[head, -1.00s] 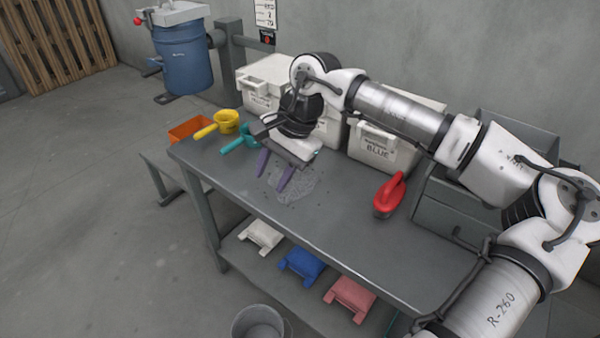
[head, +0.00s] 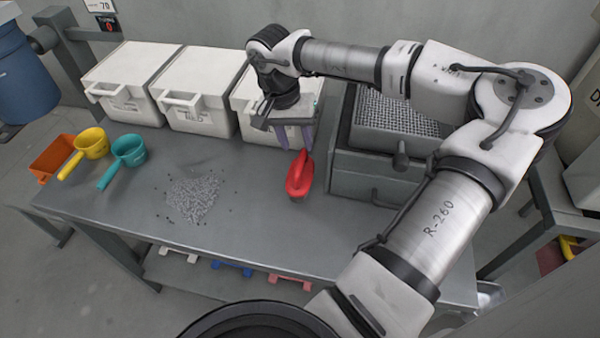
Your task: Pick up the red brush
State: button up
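The red brush (head: 298,179) lies on the grey metal table, near the middle of the head view, with its raised handle toward the back. My gripper (head: 296,146) hangs just above and behind it, its two purple fingers pointing down and spread apart. The fingertips are near the top of the brush handle. From this angle I cannot tell whether they touch it. Nothing shows held between the fingers.
White lidded bins (head: 199,101) stand along the back. A grey box with a mesh top (head: 400,125) stands right of the brush. A pile of grey granules (head: 194,197) lies left of it. A teal scoop (head: 128,150), yellow scoop (head: 92,143) and orange tray (head: 52,157) sit at the left.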

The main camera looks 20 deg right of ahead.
aim_at(300, 159)
jog(key=shift+s+d+f+p, duration=0.1)
jog(key=shift+s+f+p, duration=0.2)
jog(key=shift+f, duration=0.75)
jog(key=shift+s+d+f+p, duration=0.15)
jog(key=shift+f+p, duration=0.25)
jog(key=shift+f, duration=0.65)
jog(key=shift+s+d+f+p, duration=0.1)
jog(key=shift+s+f+p, duration=0.2)
jog(key=shift+f, duration=0.75)
grip_shut()
